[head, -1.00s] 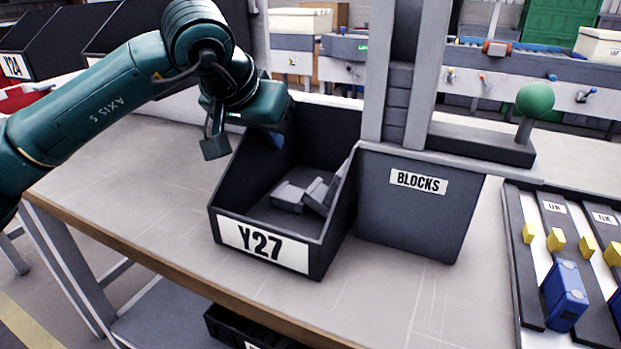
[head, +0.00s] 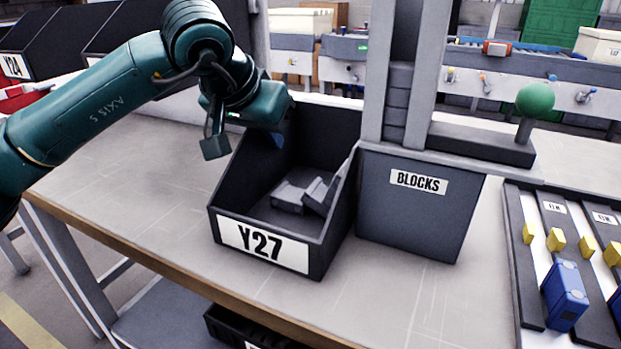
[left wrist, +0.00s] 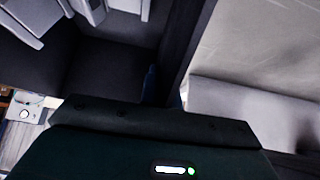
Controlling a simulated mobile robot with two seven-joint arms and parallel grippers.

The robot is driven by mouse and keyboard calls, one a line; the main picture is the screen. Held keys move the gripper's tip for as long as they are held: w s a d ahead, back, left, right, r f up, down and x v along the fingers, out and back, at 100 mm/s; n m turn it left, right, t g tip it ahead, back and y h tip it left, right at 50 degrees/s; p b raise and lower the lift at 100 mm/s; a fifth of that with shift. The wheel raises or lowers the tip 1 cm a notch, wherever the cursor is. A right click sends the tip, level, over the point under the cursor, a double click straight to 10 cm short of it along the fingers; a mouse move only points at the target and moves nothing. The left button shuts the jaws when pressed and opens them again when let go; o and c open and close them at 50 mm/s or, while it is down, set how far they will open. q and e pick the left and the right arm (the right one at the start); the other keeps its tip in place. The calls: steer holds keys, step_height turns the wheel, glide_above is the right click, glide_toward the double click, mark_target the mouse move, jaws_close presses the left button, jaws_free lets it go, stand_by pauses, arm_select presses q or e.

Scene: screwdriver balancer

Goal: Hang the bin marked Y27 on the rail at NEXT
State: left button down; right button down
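The dark bin marked Y27 (head: 262,247) stands upright on the bench, its label facing me, with a few grey blocks (head: 305,192) inside. My left gripper (head: 277,140) is at the bin's back left side wall. In the left wrist view the bin's wall (left wrist: 186,45) runs down toward the gripper, with small blue fingertip parts showing on either side of it. The gripper body hides most of the fingers, so I cannot tell whether they press on the wall. My right gripper is not in view. No rail marked NEXT is readable.
A grey bin marked BLOCKS (head: 408,206) stands close to the right of Y27, beside upright grey posts (head: 420,75). A green ball knob (head: 535,97) rises behind. A rack with yellow and blue parts (head: 565,295) lies at right. The bench (head: 130,190) is clear at left.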

arm_select(q)
steer(key=shift+r, duration=0.15)
steer(key=shift+r+p, duration=1.7)
steer(key=shift+r, duration=0.25)
